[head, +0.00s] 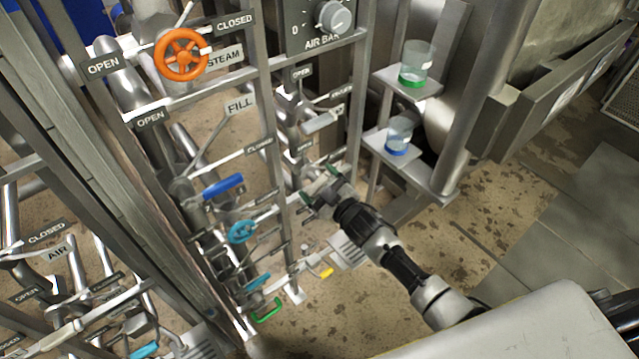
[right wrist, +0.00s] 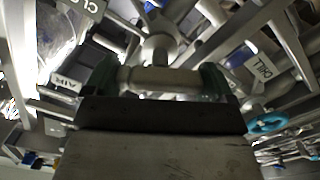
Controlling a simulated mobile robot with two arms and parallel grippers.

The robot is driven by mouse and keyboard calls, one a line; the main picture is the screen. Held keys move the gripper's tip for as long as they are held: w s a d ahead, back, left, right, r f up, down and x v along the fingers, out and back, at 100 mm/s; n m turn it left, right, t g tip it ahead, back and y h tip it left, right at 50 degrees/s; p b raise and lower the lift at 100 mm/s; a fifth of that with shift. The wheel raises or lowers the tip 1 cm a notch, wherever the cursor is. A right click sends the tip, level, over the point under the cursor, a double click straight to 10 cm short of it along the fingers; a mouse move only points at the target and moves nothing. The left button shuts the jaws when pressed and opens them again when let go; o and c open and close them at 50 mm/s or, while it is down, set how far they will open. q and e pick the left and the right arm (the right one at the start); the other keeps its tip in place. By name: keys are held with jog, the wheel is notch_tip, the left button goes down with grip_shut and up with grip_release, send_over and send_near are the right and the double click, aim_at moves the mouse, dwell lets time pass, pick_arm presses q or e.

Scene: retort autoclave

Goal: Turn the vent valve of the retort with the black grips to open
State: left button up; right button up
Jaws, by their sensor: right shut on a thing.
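My right gripper (head: 322,193) reaches in from the lower right among the pipes, to the right of the blue handwheel. In the right wrist view my gripper (right wrist: 160,82) is shut on a grey bar-like valve handle (right wrist: 158,80), which lies crosswise between the two dark green fingers. A grey stem (right wrist: 159,48) meets the bar's middle. In the head view the gripper mostly hides this handle. I cannot read a vent label beside it, and I cannot make out black grips. My left gripper is not in view.
An orange handwheel (head: 181,54) stands upper left by the STEAM label (head: 225,57). A blue lever (head: 223,186) and a blue handwheel (head: 242,231) are left of my gripper. Two cups, green-based (head: 416,64) and blue-based (head: 398,136), stand on brackets. The floor at right is clear.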

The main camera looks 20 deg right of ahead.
dwell(0.3)
jog(key=o, duration=0.7)
jog(key=shift+o, duration=0.2)
jog(key=shift+s, duration=0.1)
jog(key=v, duration=1)
jog(key=shift+s, duration=0.3)
jog(key=shift+d, duration=0.15)
